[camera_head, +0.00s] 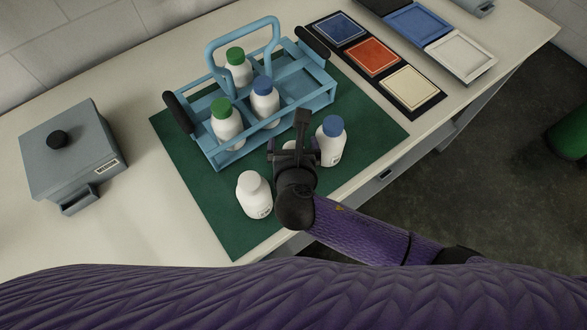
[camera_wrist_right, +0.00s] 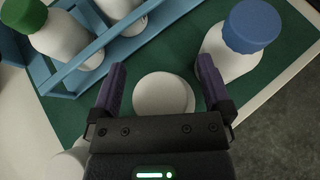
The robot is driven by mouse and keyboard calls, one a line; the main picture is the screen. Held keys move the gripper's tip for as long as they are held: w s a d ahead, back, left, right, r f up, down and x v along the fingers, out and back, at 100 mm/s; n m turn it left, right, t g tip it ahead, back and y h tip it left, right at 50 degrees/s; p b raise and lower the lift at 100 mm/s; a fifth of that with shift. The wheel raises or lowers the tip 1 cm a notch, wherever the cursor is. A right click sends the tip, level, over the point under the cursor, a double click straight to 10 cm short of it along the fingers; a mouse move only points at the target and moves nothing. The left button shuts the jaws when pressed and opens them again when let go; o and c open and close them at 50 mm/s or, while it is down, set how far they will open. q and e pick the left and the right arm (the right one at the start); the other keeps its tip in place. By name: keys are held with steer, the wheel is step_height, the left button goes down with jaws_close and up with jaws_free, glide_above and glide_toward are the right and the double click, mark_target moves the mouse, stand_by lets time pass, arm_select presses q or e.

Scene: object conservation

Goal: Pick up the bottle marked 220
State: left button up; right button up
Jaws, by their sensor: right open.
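My right gripper (camera_head: 291,152) is open over the green mat, in front of the rack. In the right wrist view, a white round-topped bottle (camera_wrist_right: 163,95) lies between its open fingers (camera_wrist_right: 162,68), with space on both sides; the gripper mostly hides it in the head view. A blue-capped bottle (camera_head: 331,140) stands just right of the gripper and also shows in the wrist view (camera_wrist_right: 232,45). A white-capped bottle (camera_head: 254,196) stands at front left, with small dark marking. I cannot read 220 on any bottle. My left gripper is not in view.
A blue handled rack (camera_head: 234,158) holds two green-capped bottles and one blue-capped bottle (camera_head: 264,105). The green mat (camera_head: 184,170) lies beneath. A grey box (camera_head: 72,150) stands left; coloured trays (camera_head: 373,57) lie at back right. The table's front edge is close.

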jaws_close()
stand_by(0.3)
stand_by(0.3)
